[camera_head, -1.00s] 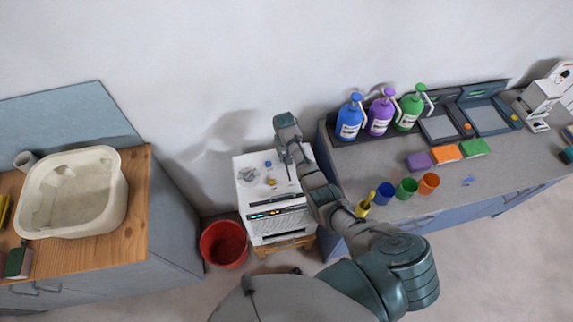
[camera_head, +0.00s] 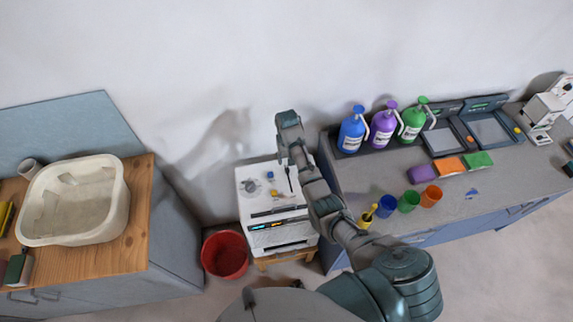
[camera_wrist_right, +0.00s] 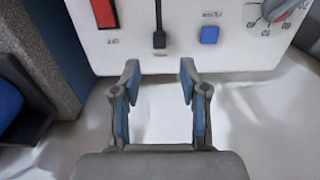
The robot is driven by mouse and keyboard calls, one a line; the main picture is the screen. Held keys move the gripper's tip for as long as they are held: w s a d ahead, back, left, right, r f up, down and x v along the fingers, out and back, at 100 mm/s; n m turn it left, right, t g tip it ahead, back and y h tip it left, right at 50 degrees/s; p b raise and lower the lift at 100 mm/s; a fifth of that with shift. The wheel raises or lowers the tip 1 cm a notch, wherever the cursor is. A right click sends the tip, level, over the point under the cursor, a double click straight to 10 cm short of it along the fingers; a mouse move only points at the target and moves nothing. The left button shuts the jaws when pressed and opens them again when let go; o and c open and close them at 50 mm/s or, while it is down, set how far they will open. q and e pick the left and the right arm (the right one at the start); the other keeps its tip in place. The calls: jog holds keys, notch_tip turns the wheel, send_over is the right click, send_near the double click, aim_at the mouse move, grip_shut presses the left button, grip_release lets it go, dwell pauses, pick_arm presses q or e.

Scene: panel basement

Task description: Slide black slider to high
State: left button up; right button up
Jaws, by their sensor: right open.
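The black slider (camera_wrist_right: 159,39) is a small dark knob on a white panel (camera_wrist_right: 205,62). In the right wrist view it sits at the lower end of its thin dark slot, close to the panel edge. In the head view the slider's slot shows as a dark line (camera_head: 290,181) on the white machine (camera_head: 243,212). My right gripper (camera_wrist_right: 159,72) is open and empty. Its blue-padded fingertips are apart, either side of the slider's line and just below it in the wrist view. In the head view this gripper (camera_head: 283,156) is over the machine's wall side. The slider's labels are unreadable.
A blue button (camera_wrist_right: 209,35), a grey dial (camera_wrist_right: 272,12) and a red switch (camera_wrist_right: 105,13) are beside the slider. A red bucket (camera_head: 225,256) stands left of the machine. A counter (camera_head: 350,178) with bottles and cups is close on the right.

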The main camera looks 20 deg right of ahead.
aim_at(287, 168)
notch_tip(287, 168, up, 5)
jog(key=shift+r, duration=0.2)
jog(key=shift+f, duration=0.1)
dwell(0.4)
